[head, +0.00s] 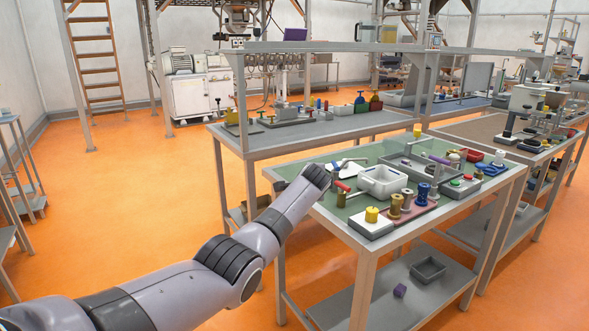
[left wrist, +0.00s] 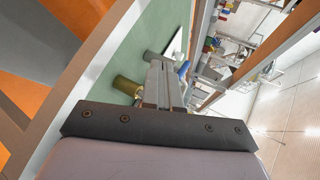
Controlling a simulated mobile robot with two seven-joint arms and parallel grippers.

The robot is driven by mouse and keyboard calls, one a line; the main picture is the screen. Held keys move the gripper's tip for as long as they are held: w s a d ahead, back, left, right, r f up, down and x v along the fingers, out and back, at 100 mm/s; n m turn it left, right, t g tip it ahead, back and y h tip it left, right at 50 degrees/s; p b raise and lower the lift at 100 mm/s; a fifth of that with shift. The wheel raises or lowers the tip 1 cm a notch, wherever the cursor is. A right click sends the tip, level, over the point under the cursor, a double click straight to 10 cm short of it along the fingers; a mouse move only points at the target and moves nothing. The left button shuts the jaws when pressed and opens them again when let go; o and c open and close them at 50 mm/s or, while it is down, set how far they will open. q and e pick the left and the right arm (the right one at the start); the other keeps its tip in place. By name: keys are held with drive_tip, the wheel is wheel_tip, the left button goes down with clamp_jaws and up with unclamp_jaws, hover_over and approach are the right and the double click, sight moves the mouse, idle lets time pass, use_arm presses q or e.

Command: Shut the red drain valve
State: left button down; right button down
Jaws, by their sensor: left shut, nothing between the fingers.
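The red valve handle (head: 343,186) shows in the head view at the near left of the green-topped table, above a brass body (head: 340,200). My left arm reaches over the table's left edge and its wrist ends just left of and above the handle; the gripper itself is largely hidden there. In the left wrist view my left gripper (left wrist: 164,72) is shut and empty, and a brass cylinder (left wrist: 127,86) lies just left of its fingers. The red handle cannot be made out in that view. Whether the fingers touch the valve cannot be told. My right gripper is not in view.
A white bin (head: 377,188) stands right of the valve. A white box with a yellow knob (head: 371,214) and a pink tray of spools (head: 412,216) are nearer. A white sheet (head: 346,170) lies behind the valve. A grey upright (head: 246,165) rises at the neighbouring table.

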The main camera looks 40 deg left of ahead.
use_arm(q)
drive_tip(key=s+a+r, duration=0.2)
drive_tip(key=s+r, duration=0.1)
drive_tip(key=s, duration=0.3)
drive_tip(key=shift+s+r+p, duration=0.15)
drive_tip(key=shift+r+p, duration=0.05)
drive_tip(key=shift+p, duration=0.15)
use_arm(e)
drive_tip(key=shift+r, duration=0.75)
use_arm(q)
drive_tip(key=shift+a, duration=0.1)
drive_tip(key=s+d+f+n+h, duration=0.1)
drive_tip(key=s+d+f+h, duration=0.1)
drive_tip(key=s+d+f, duration=0.45)
drive_tip(key=s+d+f+h, duration=0.15)
drive_tip(key=d+f, duration=0.25)
drive_tip(key=f, duration=0.5)
drive_tip(key=s+d+f+n+h, duration=0.1)
drive_tip(key=s+d+f, duration=0.4)
drive_tip(key=f, duration=0.3)
drive_tip(key=s+d+f+n+h, duration=0.2)
drive_tip(key=s+d, duration=0.5)
drive_tip(key=s, duration=0.5)
drive_tip(key=s+d+f+n+h, duration=0.2)
drive_tip(key=s+d+n, duration=0.3)
drive_tip(key=s, duration=0.7)
drive_tip(key=shift+s+d+f, duration=0.15)
drive_tip(key=shift+d+f, duration=0.7)
drive_tip(key=shift+f, duration=0.05)
